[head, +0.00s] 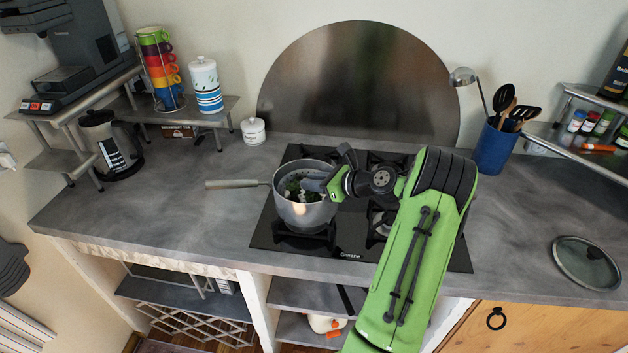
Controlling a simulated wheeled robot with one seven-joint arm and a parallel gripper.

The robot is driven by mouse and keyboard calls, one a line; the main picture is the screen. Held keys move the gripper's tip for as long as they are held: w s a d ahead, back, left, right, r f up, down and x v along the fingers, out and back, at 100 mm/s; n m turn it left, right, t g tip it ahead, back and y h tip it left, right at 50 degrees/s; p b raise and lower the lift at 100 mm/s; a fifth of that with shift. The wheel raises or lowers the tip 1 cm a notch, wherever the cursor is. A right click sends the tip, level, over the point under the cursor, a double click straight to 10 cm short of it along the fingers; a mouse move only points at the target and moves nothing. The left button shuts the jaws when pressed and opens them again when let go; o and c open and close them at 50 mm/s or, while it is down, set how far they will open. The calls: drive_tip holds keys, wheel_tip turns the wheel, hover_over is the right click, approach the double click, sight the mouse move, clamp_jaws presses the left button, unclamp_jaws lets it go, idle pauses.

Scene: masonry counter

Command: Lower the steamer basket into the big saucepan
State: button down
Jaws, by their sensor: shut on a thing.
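The big saucepan (306,211) is grey metal with a long handle (232,184) pointing left. It stands on the left front part of the black gas hob (345,238). My gripper (312,184) reaches in from the right, with its fingers at the pan's upper right rim. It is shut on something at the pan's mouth. Something dark with green bits (292,187) shows inside the pan, probably the steamer basket with its contents. The fingers and rim hide most of it, and I cannot tell how deep it sits.
A glass lid (586,262) lies on the counter at the right. A blue utensil pot (492,148) stands behind my arm. A white lidded jar (253,131) stands behind the pan to the left. A steel splashback (358,85) rises behind.

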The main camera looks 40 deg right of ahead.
drive_tip(key=shift+s+f, duration=0.15)
drive_tip(key=shift+f, duration=0.4)
drive_tip(key=c, duration=0.9)
unclamp_jaws()
drive_tip(key=shift+a, duration=0.1)
drive_tip(key=shift+f, duration=0.1)
drive_tip(key=shift+s, duration=0.15)
drive_tip(key=r+p+v, duration=0.1)
drive_tip(key=p+v, duration=0.1)
drive_tip(key=v, duration=1.4)
drive_tip(key=shift+w, duration=0.35)
drive_tip(key=shift+w+r, duration=0.1)
